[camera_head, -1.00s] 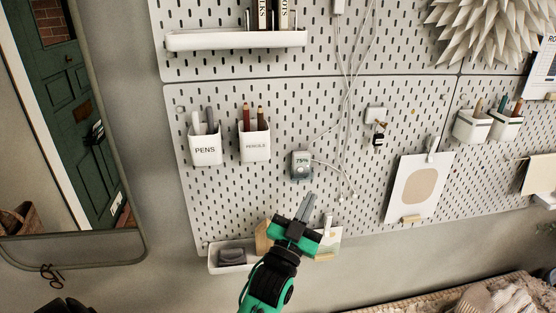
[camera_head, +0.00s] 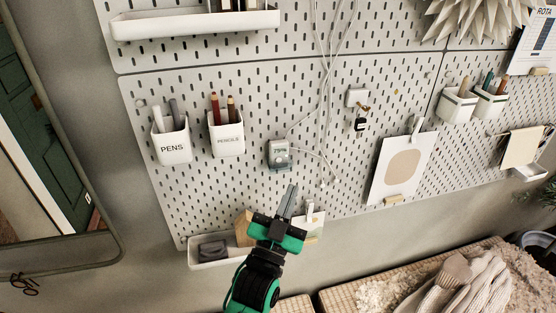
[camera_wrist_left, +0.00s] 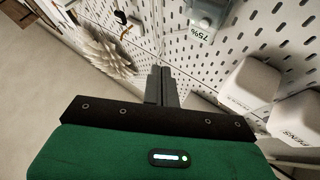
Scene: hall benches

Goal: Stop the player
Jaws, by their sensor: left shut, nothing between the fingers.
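A small grey device (camera_head: 279,154), with a pale screen that seems to read 75%, hangs on the pegboard with white cables by it. It looks like the player, but no label confirms this. It also shows upside down at the top of the left wrist view (camera_wrist_left: 207,15). My left gripper (camera_head: 290,188) is shut and empty, its fingers pointing up just below the device and apart from it in the picture. The closed fingers also show in the left wrist view (camera_wrist_left: 162,86). My right gripper is not in view.
The pegboard (camera_head: 225,185) carries a pens cup (camera_head: 173,148), a pencils cup (camera_head: 227,140), keys on a hook (camera_head: 361,122) and a print (camera_head: 398,175). A low tray (camera_head: 222,262) sits behind my left arm. A woven bench (camera_head: 385,288) stands lower right.

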